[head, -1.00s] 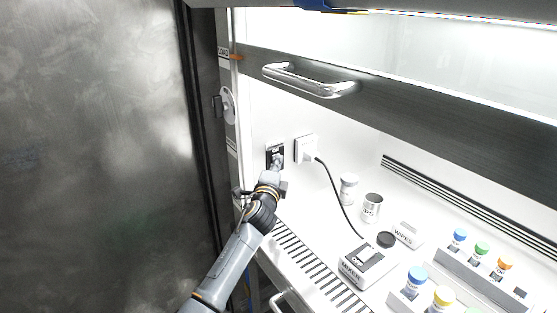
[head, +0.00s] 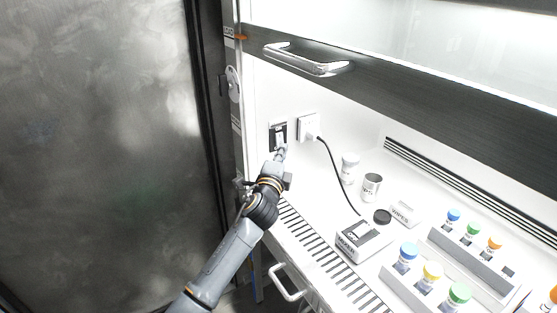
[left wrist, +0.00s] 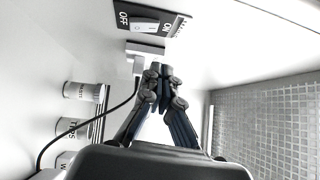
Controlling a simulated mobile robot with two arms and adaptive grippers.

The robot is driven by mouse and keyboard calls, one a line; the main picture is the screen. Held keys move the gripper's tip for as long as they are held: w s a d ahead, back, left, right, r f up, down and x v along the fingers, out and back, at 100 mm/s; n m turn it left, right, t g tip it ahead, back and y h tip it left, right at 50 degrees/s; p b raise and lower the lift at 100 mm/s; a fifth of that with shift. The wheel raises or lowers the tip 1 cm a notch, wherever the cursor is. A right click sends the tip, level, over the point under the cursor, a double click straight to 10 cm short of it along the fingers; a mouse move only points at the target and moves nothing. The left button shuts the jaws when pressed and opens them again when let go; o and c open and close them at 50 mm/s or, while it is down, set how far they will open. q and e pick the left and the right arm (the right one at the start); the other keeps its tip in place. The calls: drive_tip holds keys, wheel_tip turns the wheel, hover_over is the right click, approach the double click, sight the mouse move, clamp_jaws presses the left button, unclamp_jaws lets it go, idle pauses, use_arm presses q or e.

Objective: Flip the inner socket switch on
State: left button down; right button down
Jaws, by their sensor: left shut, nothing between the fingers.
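The switch is a black plate (head: 272,131) with a white rocker on the inner side wall of the hood. In the left wrist view the switch plate (left wrist: 178,25) shows at the top, marked OFF on the left and ON on the right. I cannot tell which way the rocker is tilted. My left gripper (head: 281,150) is just below and in front of the plate. In the left wrist view its fingers (left wrist: 160,75) are closed together, empty, and appear apart from the switch. My right gripper is not in view.
A white socket with a plug (head: 309,125) is right of the switch, its black cable running down to the mixer (head: 362,238). White containers, a wipes box (head: 405,214) and vial racks stand further right. The raised sash handle (head: 305,62) is above.

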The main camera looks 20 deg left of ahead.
use_arm(q)
drive_tip(key=shift+s+d+r, duration=0.2)
drive_tip(key=shift+s, duration=0.75)
drive_tip(key=shift+s+d+r, duration=0.15)
drive_tip(key=shift+s, duration=0.75)
drive_tip(key=shift+s+d+r, duration=0.2)
drive_tip(key=shift+s, duration=0.75)
